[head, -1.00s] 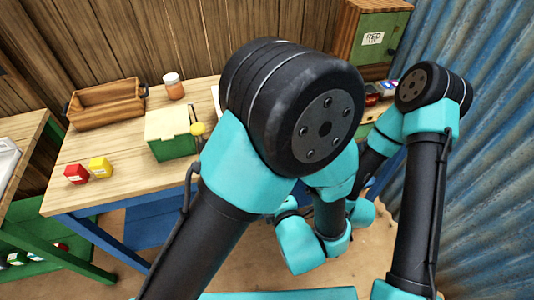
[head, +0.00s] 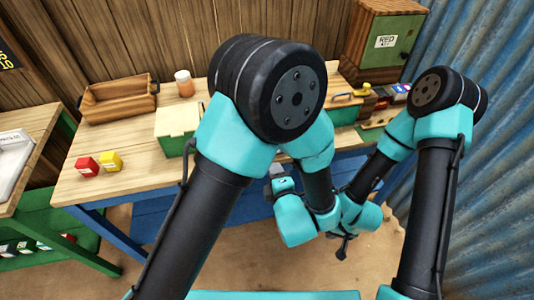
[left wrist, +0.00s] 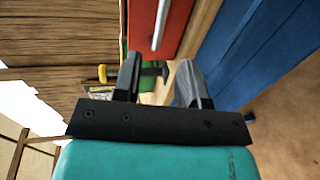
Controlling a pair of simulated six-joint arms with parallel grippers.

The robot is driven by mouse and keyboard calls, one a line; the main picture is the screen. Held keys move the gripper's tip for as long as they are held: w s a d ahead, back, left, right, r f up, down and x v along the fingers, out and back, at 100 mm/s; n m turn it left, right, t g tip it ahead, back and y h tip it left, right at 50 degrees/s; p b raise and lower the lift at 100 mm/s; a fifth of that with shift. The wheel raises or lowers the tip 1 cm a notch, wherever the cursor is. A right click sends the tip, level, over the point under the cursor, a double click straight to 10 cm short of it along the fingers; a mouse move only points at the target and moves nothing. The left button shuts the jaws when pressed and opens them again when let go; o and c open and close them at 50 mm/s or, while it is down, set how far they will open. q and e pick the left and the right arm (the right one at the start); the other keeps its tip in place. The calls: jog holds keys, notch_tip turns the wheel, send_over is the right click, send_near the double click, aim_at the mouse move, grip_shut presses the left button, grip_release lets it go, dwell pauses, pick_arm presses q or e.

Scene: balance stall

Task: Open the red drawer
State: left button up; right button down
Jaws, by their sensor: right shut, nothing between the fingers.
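The red drawer (left wrist: 176,28) shows in the left wrist view as a red front with a pale metal bar handle (left wrist: 161,22). It lies beyond the fingertips of my left gripper (left wrist: 158,70). The fingers are apart with nothing held, and the handle is not between them. In the head view, my left gripper (head: 278,172) is small near the bench's front edge, partly behind my arm. I cannot make out the red drawer in the head view. My right gripper (head: 343,247) is low, in front of the bench, shut and empty.
The wooden bench (head: 128,160) holds red (head: 87,167) and yellow (head: 110,161) blocks, a green box with a pale lid (head: 176,130), a wooden tray (head: 118,100) and a jar (head: 184,84). A cabinet labelled RED (head: 386,42) stands at the back right. Corrugated wall lies right.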

pick_arm(q)
jog(key=x, duration=1)
jog(key=shift+w+a+f, duration=0.1)
jog(key=shift+w, duration=0.1)
grip_shut()
